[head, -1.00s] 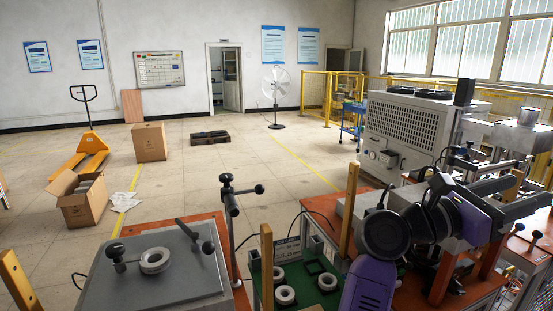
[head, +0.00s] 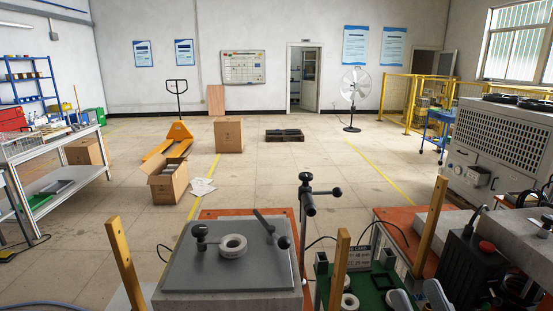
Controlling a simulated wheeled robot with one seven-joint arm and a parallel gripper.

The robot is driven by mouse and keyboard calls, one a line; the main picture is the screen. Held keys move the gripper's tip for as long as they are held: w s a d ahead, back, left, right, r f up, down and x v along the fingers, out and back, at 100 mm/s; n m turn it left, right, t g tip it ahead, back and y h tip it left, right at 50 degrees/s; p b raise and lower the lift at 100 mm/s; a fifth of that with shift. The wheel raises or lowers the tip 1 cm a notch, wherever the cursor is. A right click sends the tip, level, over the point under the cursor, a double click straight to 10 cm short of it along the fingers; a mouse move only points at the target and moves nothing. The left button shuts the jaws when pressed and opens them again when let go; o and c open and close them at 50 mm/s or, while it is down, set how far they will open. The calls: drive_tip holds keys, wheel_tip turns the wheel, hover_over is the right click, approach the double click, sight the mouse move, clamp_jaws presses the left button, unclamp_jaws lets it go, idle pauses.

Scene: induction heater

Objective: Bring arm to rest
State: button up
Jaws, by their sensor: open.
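No part of my arm or gripper can be made out for certain in the head view. Two pale rounded shapes at the bottom edge, right of centre, are cut off by the frame, and I cannot tell what they are. The grey plate (head: 190,262) in front holds a pale ring (head: 232,246) and black clamp handles (head: 270,232).
A green tray (head: 372,297) with pale rings sits right of the plate. Wooden posts (head: 124,262) and a black box with a red button (head: 478,268) stand nearby. Boxes, a pallet truck (head: 175,140) and a fan (head: 355,90) stand beyond on open floor.

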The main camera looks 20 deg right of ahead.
drive_tip(key=s+a+f+n+g+y, duration=0.1)
drive_tip(key=s+a+f+g, duration=0.3)
drive_tip(key=s+f, duration=0.6)
drive_tip(key=s+a+f+n+g+y, duration=0.1)
drive_tip(key=s+a+f+g, duration=0.4)
drive_tip(key=s+f, duration=0.4)
drive_tip(key=shift+s+f+g, duration=0.4)
drive_tip(key=shift+f+g, duration=0.1)
drive_tip(key=shift+f, duration=0.2)
